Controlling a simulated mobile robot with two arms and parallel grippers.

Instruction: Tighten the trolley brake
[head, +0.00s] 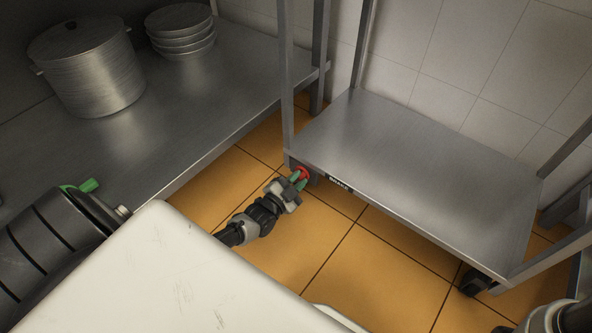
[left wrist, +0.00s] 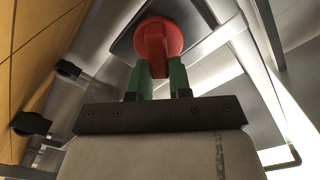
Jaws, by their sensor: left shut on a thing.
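The trolley is a steel frame with a flat lower shelf (head: 420,170). A red brake knob (head: 304,172) sits at its near left corner, beside a dark label (head: 340,184) on the shelf's front edge. My left gripper (head: 298,181) reaches the knob with its green fingers. In the left wrist view the round red knob (left wrist: 158,38) has a grip bar that stands between the two green fingers (left wrist: 158,80), which are shut on it. The fingers hide the sides of the bar. My right gripper is not seen in either view.
A black caster (head: 474,282) is under the trolley's near right corner. Orange floor tiles (head: 310,245) lie clear in front.

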